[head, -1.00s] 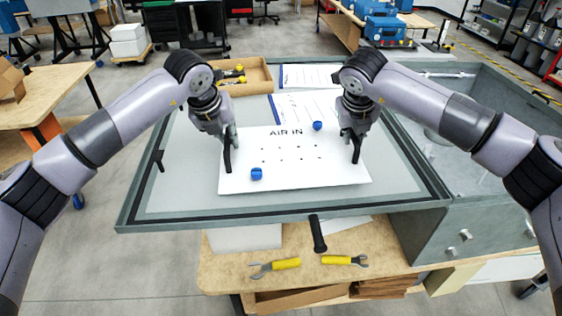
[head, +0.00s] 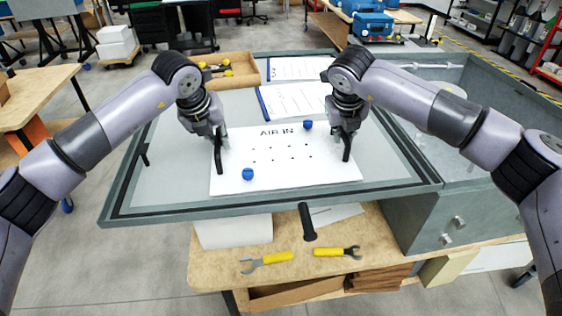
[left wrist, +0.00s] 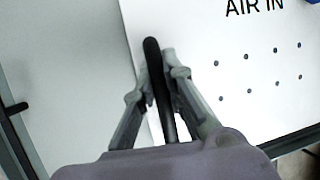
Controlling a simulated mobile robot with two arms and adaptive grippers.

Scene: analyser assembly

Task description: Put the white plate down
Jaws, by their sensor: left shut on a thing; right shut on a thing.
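The white plate (head: 280,178) is marked AIR IN and has rows of small holes and two blue knobs, one at the upper right (head: 308,125) and one at the lower left (head: 248,174). It lies flat over the grey glass-topped lid; whether it touches the glass I cannot tell. My left gripper (head: 218,160) is shut on the black handle at the plate's left side. The left wrist view shows the fingers on both sides of this black handle (left wrist: 160,85). My right gripper (head: 346,150) is shut on the black handle at the plate's right side.
Papers with blue edges (head: 291,100) lie behind the plate. A wooden tray (head: 222,72) with yellow-handled tools stands at the back. A grey open box (head: 455,215) is at the right. Two yellow-handled wrenches (head: 270,259) lie on the wooden bench in front, below the lid's black handle (head: 307,222).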

